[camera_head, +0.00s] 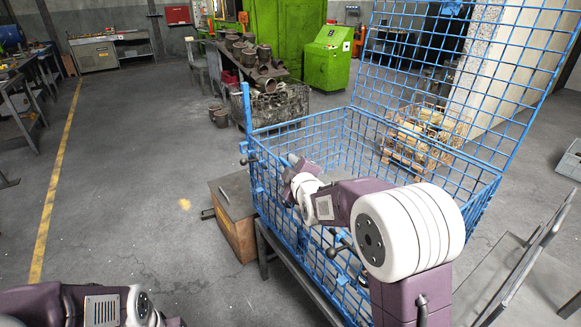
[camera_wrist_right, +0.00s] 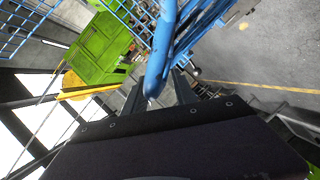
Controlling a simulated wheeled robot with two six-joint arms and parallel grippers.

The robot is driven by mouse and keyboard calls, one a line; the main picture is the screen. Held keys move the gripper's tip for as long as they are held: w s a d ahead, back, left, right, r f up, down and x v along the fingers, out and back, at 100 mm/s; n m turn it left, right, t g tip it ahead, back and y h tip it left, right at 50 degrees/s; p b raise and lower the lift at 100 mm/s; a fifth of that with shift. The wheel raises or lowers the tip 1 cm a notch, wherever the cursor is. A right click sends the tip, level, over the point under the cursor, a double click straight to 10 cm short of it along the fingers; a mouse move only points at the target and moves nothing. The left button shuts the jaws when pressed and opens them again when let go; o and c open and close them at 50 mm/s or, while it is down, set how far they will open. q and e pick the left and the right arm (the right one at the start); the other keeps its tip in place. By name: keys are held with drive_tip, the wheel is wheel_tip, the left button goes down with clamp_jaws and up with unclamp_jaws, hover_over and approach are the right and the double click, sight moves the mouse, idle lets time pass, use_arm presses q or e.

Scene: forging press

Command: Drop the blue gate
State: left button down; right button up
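A blue wire-mesh cage (camera_head: 345,125) stands right of centre in the head view, with a tall mesh panel (camera_head: 450,70) upright at its back right. Its near left side, with latch levers (camera_head: 340,245), is partly hidden by my right arm. My right gripper (camera_head: 297,162) is at the top of this near side; its fingers are small there. In the right wrist view, a blue bar (camera_wrist_right: 163,50) reaches between the spread fingers (camera_wrist_right: 160,92), with a gap seeming to remain on one side. Contact is unclear. My left arm shows at the bottom left; its fingertips are out of view.
A wooden box (camera_head: 235,225) stands left of the cage. Behind are a table with dark metal parts (camera_head: 250,55) and a green machine (camera_head: 327,55). A grey metal frame (camera_head: 530,265) is at the right. The floor left of the cage is mostly clear.

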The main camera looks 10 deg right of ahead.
drive_tip(key=shift+w, duration=0.1)
clamp_jaws()
drive_tip(key=shift+f, duration=0.1)
idle(1.2)
